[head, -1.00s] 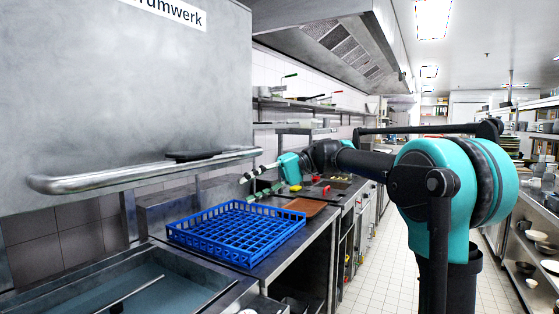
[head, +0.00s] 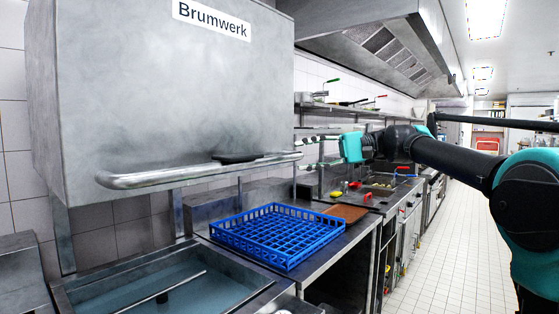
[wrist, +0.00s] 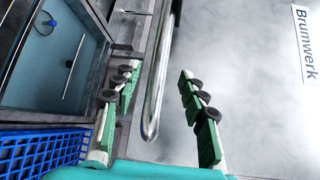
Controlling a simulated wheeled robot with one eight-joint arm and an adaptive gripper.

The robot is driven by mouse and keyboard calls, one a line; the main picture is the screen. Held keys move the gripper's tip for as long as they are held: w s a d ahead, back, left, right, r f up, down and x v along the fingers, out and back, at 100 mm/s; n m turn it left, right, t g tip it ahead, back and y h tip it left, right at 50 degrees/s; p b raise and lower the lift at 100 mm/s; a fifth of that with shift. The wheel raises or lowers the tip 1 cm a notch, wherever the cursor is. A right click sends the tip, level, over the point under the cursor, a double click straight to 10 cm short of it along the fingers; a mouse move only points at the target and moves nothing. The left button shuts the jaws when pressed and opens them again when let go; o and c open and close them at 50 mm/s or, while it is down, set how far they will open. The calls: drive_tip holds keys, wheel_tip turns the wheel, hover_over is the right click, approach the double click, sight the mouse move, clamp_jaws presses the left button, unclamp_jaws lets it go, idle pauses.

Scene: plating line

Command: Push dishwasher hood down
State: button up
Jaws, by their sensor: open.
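The dishwasher hood (head: 160,90) is a large grey metal box labelled Brumwerk, raised above the open wash basin (head: 60,297). Its tubular handle (head: 130,181) runs along the lower front edge, with a dark grip at the middle. My gripper (head: 299,154) is open and empty, just right of the handle's right end in the head view. In the wrist view my gripper (wrist: 161,70) shows two green-and-white fingers with black rollers. The handle (wrist: 160,75) appears between them in that view, with no clear contact. The hood face (wrist: 250,110) fills the right side.
A blue dish rack (head: 285,262) sits on the counter right of the basin, below my gripper. A brown board (head: 346,213) lies beyond it. A wall shelf (head: 335,110) is behind the gripper. The tiled aisle floor (head: 455,265) at right is clear.

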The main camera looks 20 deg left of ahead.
sight(286, 158)
drive_tip(key=x, duration=0.7)
drive_tip(key=shift+s+a, duration=0.1)
drive_tip(key=shift+a, duration=0.15)
clamp_jaws()
